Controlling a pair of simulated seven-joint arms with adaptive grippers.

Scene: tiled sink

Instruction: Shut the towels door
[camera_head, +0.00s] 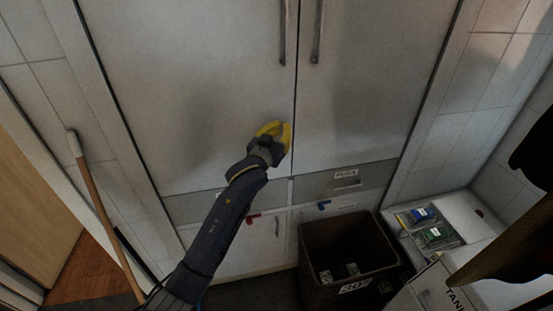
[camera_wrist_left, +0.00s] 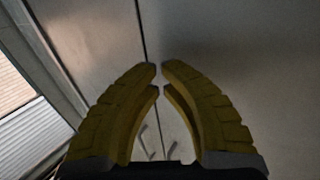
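Two tall grey-white cabinet doors fill the middle of the head view: a left door (camera_head: 190,90) and a right door (camera_head: 375,90). They look flush, with a thin dark seam between them. I cannot read which one is marked towels. Each has a vertical handle near the seam, the left handle (camera_head: 283,32) and the right handle (camera_head: 317,32). My left gripper (camera_head: 287,137), with yellow fingers, is at the lower part of the left door beside the seam; contact cannot be told. In the left wrist view its fingertips (camera_wrist_left: 160,67) nearly meet, with nothing between them.
A dark bin (camera_head: 350,245) stands below the right door. Small drawers with labels (camera_head: 345,183) lie under the doors. A wooden-handled stick (camera_head: 100,205) leans at the left wall. A white counter (camera_head: 470,215) with small packs is at the right. A dark shape (camera_head: 535,150) is at the right edge.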

